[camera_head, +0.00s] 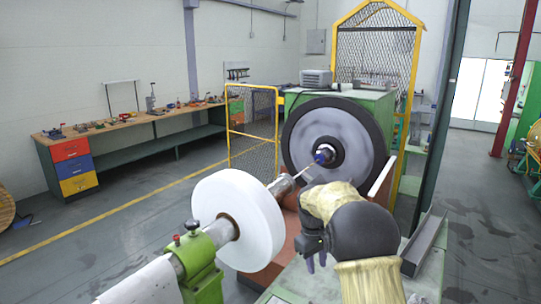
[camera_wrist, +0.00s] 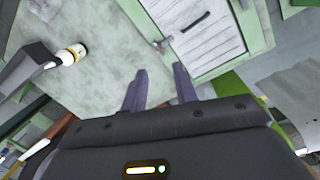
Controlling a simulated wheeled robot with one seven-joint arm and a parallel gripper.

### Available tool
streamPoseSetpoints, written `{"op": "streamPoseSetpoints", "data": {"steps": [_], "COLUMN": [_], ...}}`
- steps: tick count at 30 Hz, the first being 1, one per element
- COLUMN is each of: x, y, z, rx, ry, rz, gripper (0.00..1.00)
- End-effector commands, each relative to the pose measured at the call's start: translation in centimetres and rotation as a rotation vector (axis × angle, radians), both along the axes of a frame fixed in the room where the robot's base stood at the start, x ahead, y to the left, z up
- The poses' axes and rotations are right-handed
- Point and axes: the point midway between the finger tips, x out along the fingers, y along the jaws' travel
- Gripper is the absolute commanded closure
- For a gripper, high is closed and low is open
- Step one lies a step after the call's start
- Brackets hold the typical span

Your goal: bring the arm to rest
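My gripper (camera_head: 316,264) hangs at the end of my arm in the head view, pointing down over the green machine bed. My arm is bent, with a pale yellow sleeve-like cover and a dark round joint. In the wrist view my gripper (camera_wrist: 160,68) has its two fingers apart with nothing between them. Beneath the fingers is a pale, worn green surface (camera_wrist: 105,65). I cannot tell how far the fingers are from it.
A white reel (camera_head: 238,215) on a green stand (camera_head: 201,265) is left of my arm. A large dark-rimmed wheel (camera_head: 332,143) stands behind. The wrist view shows a small white-and-yellow bottle (camera_wrist: 71,54) and a slatted panel (camera_wrist: 208,38). Open floor lies left.

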Motion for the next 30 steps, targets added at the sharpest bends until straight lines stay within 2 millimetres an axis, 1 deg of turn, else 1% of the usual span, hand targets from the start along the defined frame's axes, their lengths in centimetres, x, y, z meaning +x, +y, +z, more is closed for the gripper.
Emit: {"op": "streamPoseSetpoints", "data": {"steps": [1, 5, 11, 17, 24, 27, 30], "x": [-1.3, -4.5, -10.0, -16.3, -24.2, -26.5, -27.5], "y": [-0.3, -0.6, -1.2, -1.6, -2.0, -2.1, -2.1], "z": [0.1, 0.2, -0.1, -0.9, -2.4, -2.9, -3.2], "rx": [0.011, 0.039, 0.083, 0.124, 0.169, 0.18, 0.186], "ry": [-0.014, -0.055, -0.116, -0.176, -0.243, -0.263, -0.272], "rz": [-0.027, -0.097, -0.213, -0.333, -0.48, -0.522, -0.542], "gripper": [0.71, 0.71, 0.71, 0.71, 0.71, 0.71, 0.71]}}
